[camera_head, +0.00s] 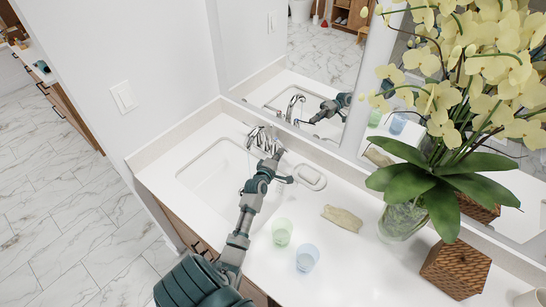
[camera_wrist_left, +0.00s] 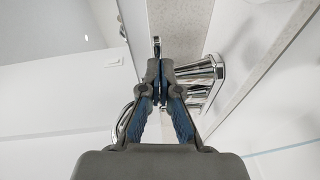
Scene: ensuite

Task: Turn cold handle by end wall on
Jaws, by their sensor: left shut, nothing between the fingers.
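The chrome faucet (camera_head: 262,134) stands behind the sink near the end wall, with its handles close together and partly covered by my left gripper (camera_head: 273,154). The cold handle by the end wall cannot be clearly told apart in the head view. In the left wrist view, my left gripper (camera_wrist_left: 158,75) is shut and empty. A small chrome lever end (camera_wrist_left: 156,44) shows just beyond its fingertips; contact cannot be told. A larger flared chrome fitting (camera_wrist_left: 205,73) is right beside the fingers, and a curved chrome spout (camera_wrist_left: 122,118) is partly hidden behind them. My right gripper is not in view.
The sink basin (camera_head: 207,179) lies beneath my left arm. A soap dish (camera_head: 310,177), green cup (camera_head: 282,231), blue cup (camera_head: 307,257), crumpled beige cloth (camera_head: 342,218) and vase of orchids (camera_head: 402,219) stand to the right. The mirror (camera_head: 315,65) rises behind the faucet.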

